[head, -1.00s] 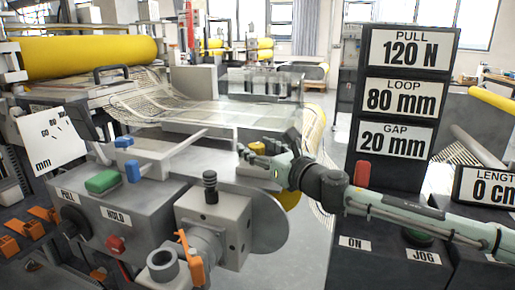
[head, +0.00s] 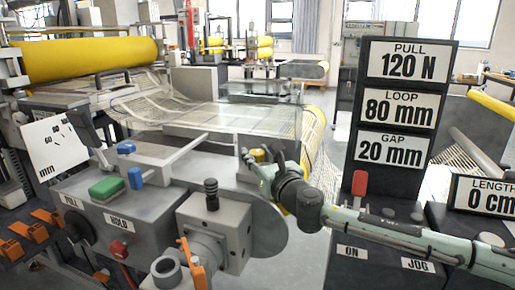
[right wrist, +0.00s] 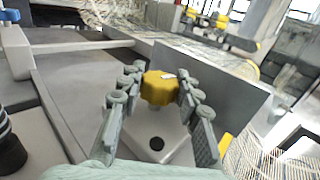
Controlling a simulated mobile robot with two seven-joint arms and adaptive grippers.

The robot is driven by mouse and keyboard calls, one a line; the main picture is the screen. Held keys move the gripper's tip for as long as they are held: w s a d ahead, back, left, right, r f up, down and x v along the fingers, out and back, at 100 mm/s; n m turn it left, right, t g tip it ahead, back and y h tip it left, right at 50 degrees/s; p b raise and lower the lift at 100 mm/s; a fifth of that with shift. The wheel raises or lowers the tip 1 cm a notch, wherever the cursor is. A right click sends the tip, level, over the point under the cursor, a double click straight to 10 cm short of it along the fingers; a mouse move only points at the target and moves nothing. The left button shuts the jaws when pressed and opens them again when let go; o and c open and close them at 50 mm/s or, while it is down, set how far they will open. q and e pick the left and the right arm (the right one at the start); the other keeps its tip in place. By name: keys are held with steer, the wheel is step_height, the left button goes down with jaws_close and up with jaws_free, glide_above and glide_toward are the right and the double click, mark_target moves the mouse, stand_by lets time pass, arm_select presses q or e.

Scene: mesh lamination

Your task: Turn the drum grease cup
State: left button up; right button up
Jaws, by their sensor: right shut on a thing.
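The drum grease cup is a yellow, knob-like cap (right wrist: 158,88) on a grey block, with a small white mark on its top. In the head view the cup (head: 257,155) shows beside the drum's grey housing, partly behind my fingers. My right gripper (head: 252,163) reaches it from the right. In the right wrist view the fingers of my right gripper (right wrist: 158,92) stand on both sides of the cup and are shut on it. The exact contact at the fingertips is hard to make out. My left gripper is not in view.
A grey control box (head: 105,215) with a green button and blue levers stands at left. A black pillar with signs (head: 405,110) rises close to my right arm. A valve with an orange lever (head: 192,265) is in front. Mesh and a yellow roll (head: 90,60) lie behind.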

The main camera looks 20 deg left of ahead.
mark_target(256, 152)
steer(key=m+t+h, duration=0.1)
steer(key=h, duration=0.1)
steer(key=m+t+h, duration=0.1)
steer(key=m+h, duration=0.1)
steer(key=shift+s+a+t+h, duration=0.1)
steer(key=shift+a+t+h, duration=0.1)
steer(key=shift+t+h, duration=0.15)
steer(key=shift+m+t+h, duration=0.65)
steer(key=shift+m+h, duration=1.05)
steer(key=shift+h, duration=0.45)
steer(key=shift+d, duration=0.1)
steer(key=o, duration=1.2)
step_height(256, 152, up, 10)
